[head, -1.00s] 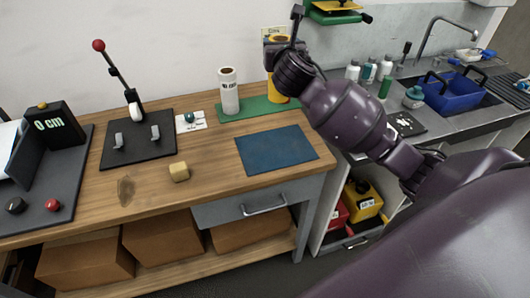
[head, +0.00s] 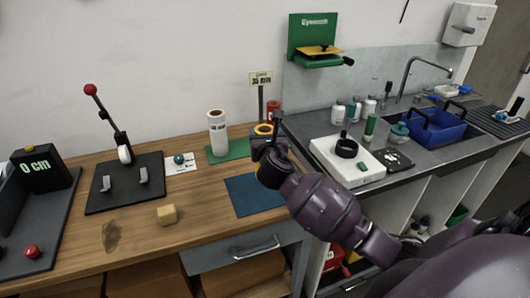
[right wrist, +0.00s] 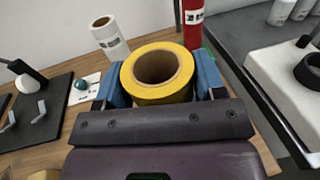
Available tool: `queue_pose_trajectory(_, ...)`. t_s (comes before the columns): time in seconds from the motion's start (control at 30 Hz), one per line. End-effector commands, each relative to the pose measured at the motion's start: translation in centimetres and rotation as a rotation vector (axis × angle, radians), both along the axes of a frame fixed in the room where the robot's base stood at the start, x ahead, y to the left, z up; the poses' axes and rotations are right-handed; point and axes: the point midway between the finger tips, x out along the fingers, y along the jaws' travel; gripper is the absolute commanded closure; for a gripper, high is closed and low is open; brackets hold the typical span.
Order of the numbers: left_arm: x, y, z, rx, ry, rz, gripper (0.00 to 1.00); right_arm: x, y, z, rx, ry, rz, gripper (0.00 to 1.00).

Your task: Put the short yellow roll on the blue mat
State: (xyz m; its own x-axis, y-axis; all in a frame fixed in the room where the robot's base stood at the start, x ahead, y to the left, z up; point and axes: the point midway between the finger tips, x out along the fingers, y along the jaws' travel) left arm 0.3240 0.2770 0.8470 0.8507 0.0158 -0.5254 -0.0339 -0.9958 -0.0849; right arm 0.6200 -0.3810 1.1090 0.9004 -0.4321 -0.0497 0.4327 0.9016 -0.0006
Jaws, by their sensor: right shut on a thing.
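The short yellow roll (head: 263,129) is partly hidden behind my right gripper (head: 265,142) in the head view. In the right wrist view the yellow roll (right wrist: 158,93) stands between the blue fingers of my right gripper (right wrist: 161,82), which is shut on it; its brown hollow core faces the camera. The blue mat (head: 251,200) lies bare on the wooden bench. The roll and gripper appear by its back right part; how high the roll is above the bench I cannot tell. My left gripper is not in view.
A green mat (head: 215,157) with a tall white roll (head: 218,133) lies behind. A red roll (head: 273,108) stands by a sign post (head: 261,101). A beige block (head: 167,214) sits left of the blue mat. A white scale-like device (head: 330,160) is on the grey counter.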

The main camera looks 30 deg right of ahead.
Motion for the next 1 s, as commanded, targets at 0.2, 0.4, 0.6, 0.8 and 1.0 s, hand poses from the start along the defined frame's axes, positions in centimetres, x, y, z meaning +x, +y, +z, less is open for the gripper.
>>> queue_pose_trajectory(0.2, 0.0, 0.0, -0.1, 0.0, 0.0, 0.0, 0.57, 0.0, 0.0, -1.2, 0.0, -0.002, -0.001, 0.86)
queue_pose_trajectory(0.4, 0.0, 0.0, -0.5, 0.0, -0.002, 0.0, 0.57, 0.0, 0.0, -3.6, 0.0, 0.001, -0.001, 0.86)
queue_pose_trajectory(0.6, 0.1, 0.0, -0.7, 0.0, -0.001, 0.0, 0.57, 0.0, 0.0, -5.3, -0.001, -0.002, 0.0, 0.86)
queue_pose_trajectory(0.8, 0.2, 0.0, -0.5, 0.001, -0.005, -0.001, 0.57, 0.0, 0.0, -5.2, -0.001, -0.003, 0.0, 0.86)
queue_pose_trajectory(1.0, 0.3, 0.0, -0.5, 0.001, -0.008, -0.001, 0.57, 0.0, 0.0, -5.5, 0.0, -0.001, 0.0, 0.29)
